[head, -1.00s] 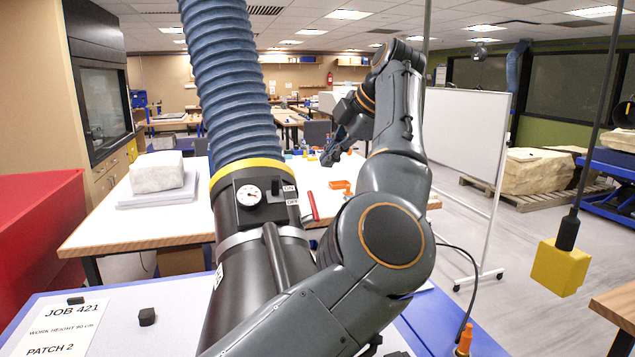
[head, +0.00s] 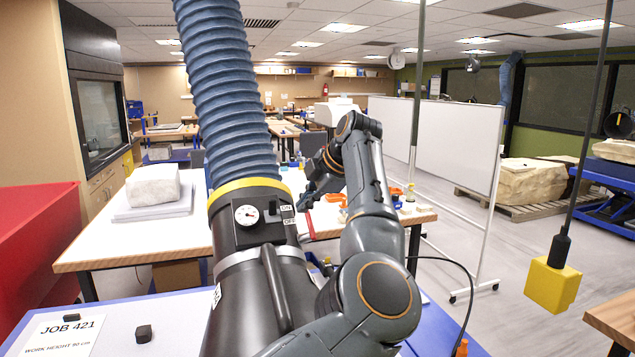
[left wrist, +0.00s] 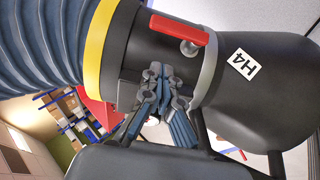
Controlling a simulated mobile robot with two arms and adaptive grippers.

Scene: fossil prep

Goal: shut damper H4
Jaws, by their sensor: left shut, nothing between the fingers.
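Damper H4 is a black duct (head: 262,262) under a ribbed blue hose, with a yellow band at the joint. Its H4 label (left wrist: 243,64) shows in the left wrist view. Its red lever (left wrist: 178,29) lies roughly along the duct there, on a round metal pivot; in the head view the lever (head: 309,226) stands out at the duct's right side. My left gripper (head: 304,204) is shut and empty, close to the lever's upper end in the head view. In the left wrist view its fingertips (left wrist: 160,75) are below the lever, apart from it in the picture. My right gripper is out of view.
A round gauge (head: 246,214) and a small ON/OFF plate (head: 288,215) sit on the duct. A worktable (head: 95,252) with a pale block (head: 153,185) stands behind. A yellow box (head: 552,286) hangs at right. A red bin (head: 38,235) is at left.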

